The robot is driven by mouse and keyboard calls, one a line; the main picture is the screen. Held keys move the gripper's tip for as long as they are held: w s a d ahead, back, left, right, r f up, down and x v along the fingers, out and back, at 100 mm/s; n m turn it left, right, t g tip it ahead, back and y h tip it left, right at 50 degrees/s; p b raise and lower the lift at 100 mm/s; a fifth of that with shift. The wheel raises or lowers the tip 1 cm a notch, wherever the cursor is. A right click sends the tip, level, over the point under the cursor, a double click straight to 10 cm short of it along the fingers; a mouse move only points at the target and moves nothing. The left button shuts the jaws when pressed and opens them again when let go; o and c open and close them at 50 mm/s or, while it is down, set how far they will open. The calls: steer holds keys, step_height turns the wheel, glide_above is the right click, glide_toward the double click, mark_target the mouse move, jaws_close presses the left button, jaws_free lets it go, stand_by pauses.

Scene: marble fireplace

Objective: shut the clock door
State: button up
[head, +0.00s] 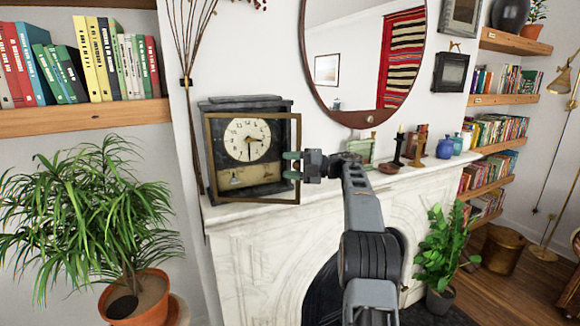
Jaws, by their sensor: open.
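The dark mantel clock (246,103) stands at the left end of the white mantel, with a cream dial and a tan lower panel. Its glazed, brass-framed door (299,135) stands ajar. The door's right edge reaches past the clock body and towards me, and its left side looks like the hinge side. My gripper (291,165) is open at the door's right edge, with its greenish fingertips one above the other, overlapping the brass frame in the picture. I cannot tell whether they touch it.
The marble mantel (330,190) carries a green frame (359,149), candlesticks (417,149) and blue vases (445,148) to the right of my gripper. A round mirror (372,118) hangs above. A large potted plant (85,215) stands at left, below a bookshelf (85,116).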

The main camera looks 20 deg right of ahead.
steer(key=v, duration=1.4)
steer(key=shift+a, duration=0.1)
